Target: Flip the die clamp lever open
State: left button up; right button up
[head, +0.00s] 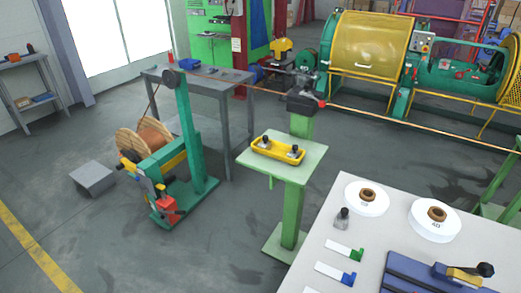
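A dark die holder block (301,98) sits on top of a green post (301,125), in line with the strand that runs across the view. A small red-tipped part (322,103), which looks like the clamp lever's end, sticks out at its right side. It is too small to tell whether the lever is open or closed. Neither of my grippers is in view, and nothing of mine touches the die holder.
A green shelf (257,160) on the post holds a yellow tray (278,150) with small dark-topped pieces. A pale table (400,230) with white discs, a bottle and a blue fixture (420,275) stands at front right. A green reel stand (188,130) is left. Grey floor between is clear.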

aim_at(321, 103)
jog(key=j+z, duration=0.1)
jog(key=j, duration=0.7)
jog(key=i+j+z, duration=0.15)
jog(key=i+j, duration=0.2)
jog(key=i+j+z, duration=0.15)
jog(key=i+j, duration=0.2)
jog(key=j, duration=0.25)
jog(key=i+z, duration=0.15)
jog(key=i, duration=0.7)
